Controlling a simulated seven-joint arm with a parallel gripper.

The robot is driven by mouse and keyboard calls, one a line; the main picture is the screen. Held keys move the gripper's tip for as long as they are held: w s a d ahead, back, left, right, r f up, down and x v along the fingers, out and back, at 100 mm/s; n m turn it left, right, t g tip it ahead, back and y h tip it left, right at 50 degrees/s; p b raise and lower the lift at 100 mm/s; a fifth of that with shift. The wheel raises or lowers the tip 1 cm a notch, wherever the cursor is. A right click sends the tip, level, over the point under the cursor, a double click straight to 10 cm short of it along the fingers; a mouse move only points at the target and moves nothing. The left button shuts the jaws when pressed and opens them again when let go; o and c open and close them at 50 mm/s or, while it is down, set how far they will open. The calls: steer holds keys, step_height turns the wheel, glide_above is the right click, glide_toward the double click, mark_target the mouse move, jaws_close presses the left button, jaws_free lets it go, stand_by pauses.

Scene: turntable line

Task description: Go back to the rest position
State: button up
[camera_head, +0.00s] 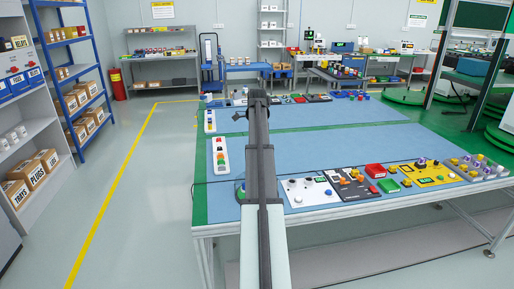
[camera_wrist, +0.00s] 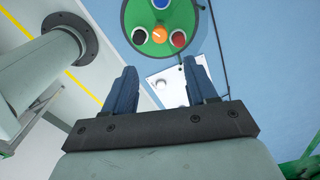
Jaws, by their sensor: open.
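My gripper (camera_wrist: 165,88) shows in the wrist view with its two blue-grey fingers apart and nothing held between them. Past the fingertips lies a round green turntable (camera_wrist: 143,14) with blue, black, red and orange round parts on it. A white panel (camera_wrist: 172,88) with a small knob shows behind and between the fingers. In the head view my arm reaches forward over the blue-topped bench (camera_head: 310,160). My fingers cannot be made out there, and the arm hides part of the bench.
A white button strip (camera_head: 221,155) lies left of my arm. Right of it are a white panel (camera_head: 308,190), a black panel (camera_head: 350,184), a red bin (camera_head: 375,170) and a yellow panel (camera_head: 431,174). The bench middle is mostly clear. Shelves (camera_head: 75,75) stand at the left.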

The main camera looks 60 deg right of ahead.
steer(key=shift+w+f, duration=0.1)
